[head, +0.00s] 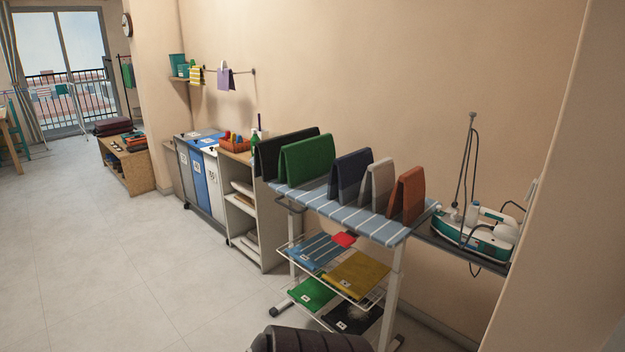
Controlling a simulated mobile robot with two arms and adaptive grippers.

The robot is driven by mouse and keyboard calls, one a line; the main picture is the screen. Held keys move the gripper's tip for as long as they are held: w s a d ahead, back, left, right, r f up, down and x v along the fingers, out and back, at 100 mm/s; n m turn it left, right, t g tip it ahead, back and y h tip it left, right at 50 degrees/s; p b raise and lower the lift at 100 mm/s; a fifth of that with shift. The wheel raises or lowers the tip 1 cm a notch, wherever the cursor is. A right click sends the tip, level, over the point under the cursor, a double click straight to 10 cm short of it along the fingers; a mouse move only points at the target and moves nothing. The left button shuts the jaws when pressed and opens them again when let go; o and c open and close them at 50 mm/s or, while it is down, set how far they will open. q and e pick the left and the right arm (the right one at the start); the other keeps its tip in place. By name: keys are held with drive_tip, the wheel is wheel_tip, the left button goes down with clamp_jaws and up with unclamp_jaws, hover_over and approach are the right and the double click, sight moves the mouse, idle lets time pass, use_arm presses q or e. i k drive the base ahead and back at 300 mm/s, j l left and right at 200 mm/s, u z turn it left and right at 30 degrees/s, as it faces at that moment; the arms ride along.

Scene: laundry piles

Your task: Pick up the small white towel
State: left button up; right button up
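A small off-white folded towel (379,184) stands like a tent on the striped ironing board (345,215). It is between a navy towel (350,174) on its left and an orange-brown towel (408,194) on its right. Its front face shows, and the navy towel stands close beside it. Neither of my grippers is in view, and nothing is seen touching the towel.
Green (307,159) and black towels stand at the board's left end. A steam iron station (476,230) with cables sits to the right. Wire shelves (335,278) below hold several folded cloths. Bins (204,178) and a shelf unit stand left. The left floor is clear.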

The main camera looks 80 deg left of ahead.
sight(378, 182)
drive_tip(key=u, duration=2.15)
drive_tip(key=i+j+u, duration=0.1)
